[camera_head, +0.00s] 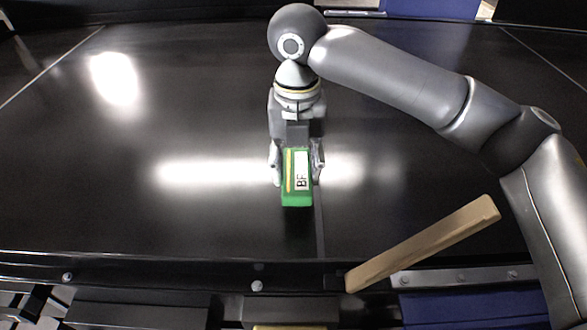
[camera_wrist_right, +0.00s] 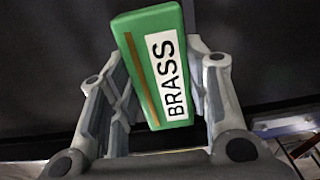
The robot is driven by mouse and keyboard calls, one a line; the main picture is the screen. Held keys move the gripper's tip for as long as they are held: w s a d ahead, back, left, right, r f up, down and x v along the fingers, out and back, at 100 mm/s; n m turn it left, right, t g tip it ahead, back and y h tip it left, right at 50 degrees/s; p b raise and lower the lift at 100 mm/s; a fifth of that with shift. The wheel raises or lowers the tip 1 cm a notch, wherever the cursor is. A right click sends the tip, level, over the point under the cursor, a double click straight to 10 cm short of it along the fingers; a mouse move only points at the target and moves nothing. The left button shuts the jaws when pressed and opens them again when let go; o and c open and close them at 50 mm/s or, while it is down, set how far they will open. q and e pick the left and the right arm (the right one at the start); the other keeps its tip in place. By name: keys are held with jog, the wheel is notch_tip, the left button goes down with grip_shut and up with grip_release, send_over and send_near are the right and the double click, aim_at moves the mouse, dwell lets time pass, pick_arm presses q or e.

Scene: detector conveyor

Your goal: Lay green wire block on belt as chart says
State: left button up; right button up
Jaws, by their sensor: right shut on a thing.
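The green block (camera_head: 296,199) has a white label and a thin brown-yellow stripe on its top. In the right wrist view the green block (camera_wrist_right: 136,32) shows the label "BRASS". My right gripper (camera_head: 297,172) is shut on the block, with one finger on each side of it. The gripper (camera_wrist_right: 160,95) fills the lower part of the wrist view. The block is over the dark belt (camera_head: 190,215); I cannot tell whether it touches it. My left gripper is not in view. No chart can be made out.
A tan wooden bar (camera_head: 425,243) lies slantwise across the belt's near edge, right of the block. A metal rail with bolts (camera_head: 160,272) runs along the near edge. The belt left of the gripper is clear. My right arm spans the upper right.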

aim_at(294, 179)
jog(key=shift+w+a+f, duration=0.15)
jog(key=shift+w+f, duration=0.15)
jog(key=shift+f, duration=0.15)
jog(key=f+p, duration=0.2)
jog(key=f, duration=0.1)
jog(key=shift+w+a+f+p, duration=0.1)
jog(key=shift+w+f+p, duration=0.2)
jog(key=shift+w+p, duration=0.05)
jog(key=shift+f, duration=0.15)
jog(key=shift+s+f, duration=0.1)
jog(key=shift+f, duration=0.05)
jog(key=o, duration=1.1)
